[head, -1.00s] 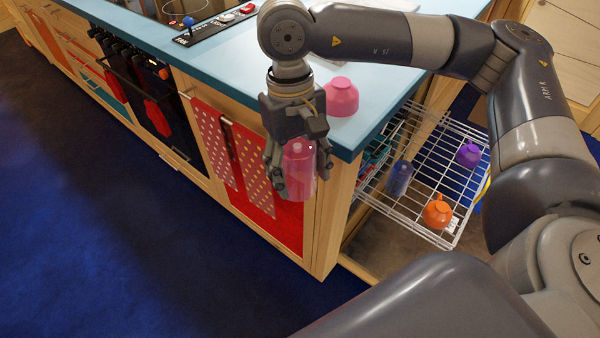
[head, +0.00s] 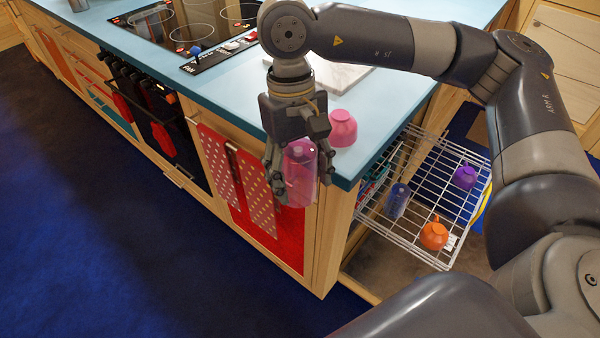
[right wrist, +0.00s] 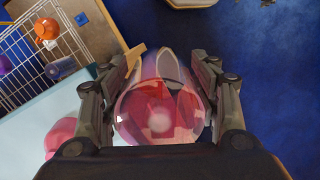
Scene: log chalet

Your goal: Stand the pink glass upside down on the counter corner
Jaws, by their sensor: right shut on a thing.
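The pink glass (head: 300,172) is see-through and held in my right gripper (head: 300,180), in front of the counter's front edge near its corner. The fingers close on it from both sides. Its base seems to face up in the head view. In the right wrist view the glass (right wrist: 160,110) fills the space between the fingers of the gripper (right wrist: 160,100). The light blue counter (head: 225,95) has its corner just right of the glass. My left gripper is not in view.
A pink cup (head: 342,128) stands upside down on the counter near the corner. A wire rack (head: 420,215) juts out to the right with a blue glass (head: 397,201), an orange cup (head: 434,236) and a purple cup (head: 465,177). The hob (head: 190,22) is farther back.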

